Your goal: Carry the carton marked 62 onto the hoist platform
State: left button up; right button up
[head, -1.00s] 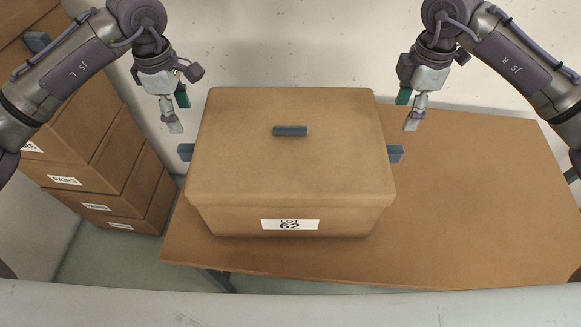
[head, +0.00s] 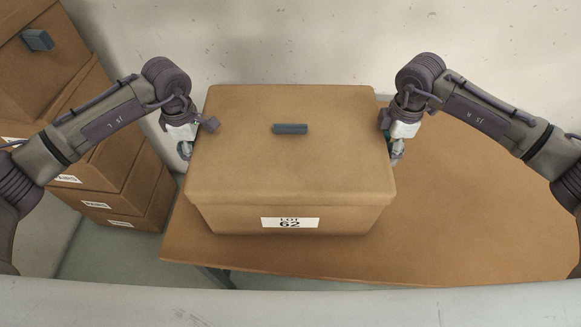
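The brown carton marked 62 (head: 290,180) stands upright on the brown table (head: 480,215), with its lid on and its label facing me. A dark grey handle (head: 290,129) is on top of the lid. My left gripper (head: 185,150) is low against the carton's left side, where the side handle is. My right gripper (head: 396,152) is in the same place on the right side. Both side handles are now hidden by the grippers and the carton. I cannot tell whether the fingers are closed on them. The hoist platform is not recognisable in this view.
Several brown cartons (head: 110,170) with white labels are stacked at the left, close to my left arm. The table is clear to the right of the carton. A pale wall (head: 290,40) stands behind. A pale rail (head: 290,303) crosses the front.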

pick_arm(q)
jog(key=shift+f, duration=0.1)
pick_arm(e)
jog(key=shift+f, duration=0.1)
pick_arm(q)
grip_shut()
pick_arm(e)
grip_shut()
